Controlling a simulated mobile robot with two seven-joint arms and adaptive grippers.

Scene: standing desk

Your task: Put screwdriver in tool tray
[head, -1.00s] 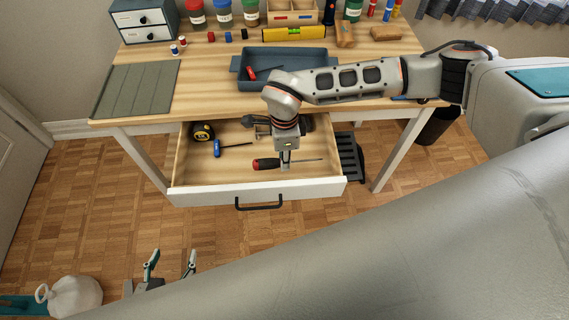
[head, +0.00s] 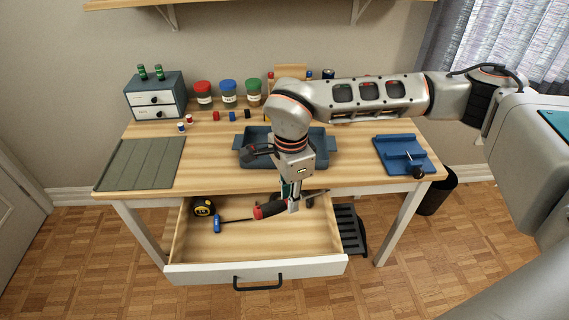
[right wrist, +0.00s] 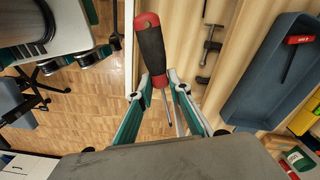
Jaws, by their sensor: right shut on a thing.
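The screwdriver (head: 268,210) has a red and black handle and a thin metal shaft. My right gripper (head: 293,207) is shut on it and holds it above the open drawer (head: 180,245), near the desk's front edge. In the right wrist view, the screwdriver (right wrist: 151,52) sits between the fingertips of the right gripper (right wrist: 160,84), handle beyond them. The blue-grey tool tray (head: 328,150) stands on the desk behind the gripper, partly hidden by my arm. In the right wrist view, the tray (right wrist: 245,108) holds a red-handled tool (right wrist: 298,40). My left gripper is out of view.
The drawer holds a tape measure (head: 203,207) and a blue-handled tool (head: 217,224). A green mat (head: 140,163) lies left on the desk, a blue board (head: 403,155) right. Jars (head: 228,92) and a small drawer cabinet (head: 155,97) stand at the back.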

